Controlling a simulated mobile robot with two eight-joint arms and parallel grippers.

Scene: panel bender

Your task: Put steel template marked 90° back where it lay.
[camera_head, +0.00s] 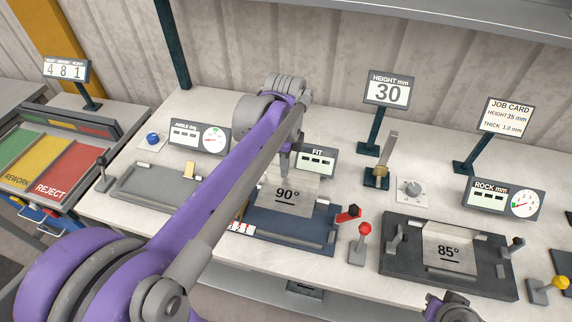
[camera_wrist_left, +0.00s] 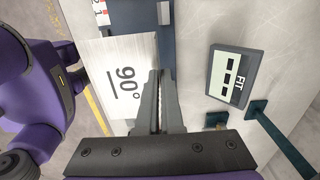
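The steel template marked 90° (camera_head: 298,196) is a bright flat plate. In the head view it shows above the back part of a dark blue bed (camera_head: 290,232) and hides some of it. My left gripper (camera_head: 286,160) points down at the plate's far edge. In the left wrist view the fingers (camera_wrist_left: 158,85) are close together, one on each side of the edge of the template (camera_wrist_left: 105,75), and look shut on it. The exact contact is partly hidden. My right gripper (camera_head: 450,305) is only partly in view at the bottom edge; its fingers cannot be made out.
A template marked 85° (camera_head: 449,252) sits in a dark fixture (camera_head: 400,270) at right. The FIT display (camera_head: 318,160) stands just behind the 90° template. A red-knobbed lever (camera_head: 362,232) stands right of the blue bed. A grey bed (camera_head: 150,190) lies at left, beyond my arm.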

